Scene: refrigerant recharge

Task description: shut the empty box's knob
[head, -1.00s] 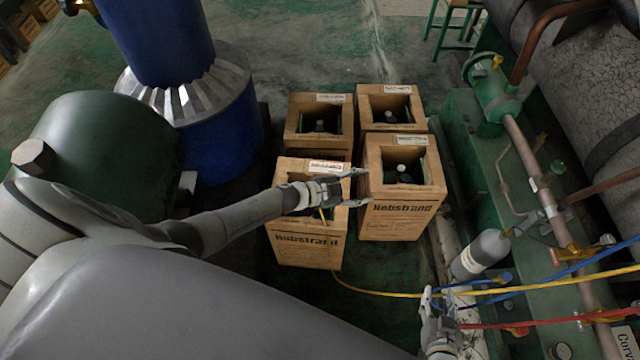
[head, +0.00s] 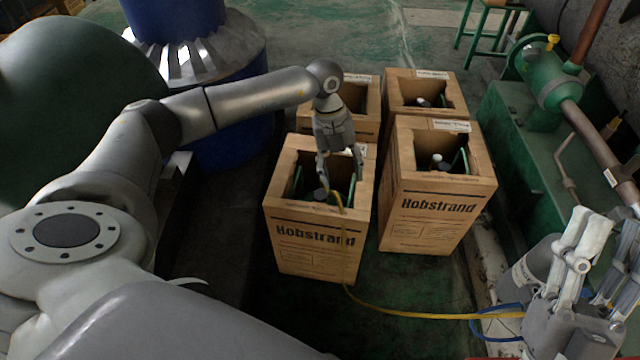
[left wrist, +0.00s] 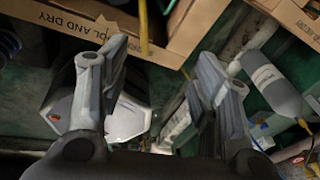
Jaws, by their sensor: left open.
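The front left cardboard box (head: 312,258), marked Hobstrand, is open at the top, and a yellow hose (head: 400,315) runs up over its front wall. A dark rounded top (head: 320,195) shows inside; I cannot make out a knob, partly because my gripper covers the opening. My left gripper (head: 338,172) is open and points down over this opening, fingers apart. In the left wrist view its fingers (left wrist: 155,88) are spread with nothing held between them, and the yellow hose (left wrist: 143,30) passes beyond. My right gripper (head: 600,225) is at the lower right with its fingers apart.
Three similar boxes stand close by: front right (head: 425,210), back right (head: 392,90) and back left (head: 367,125), partly hidden by my left arm. A grey cylinder (head: 535,268) is beside my right gripper. Green machinery (head: 510,120) bounds the right side.

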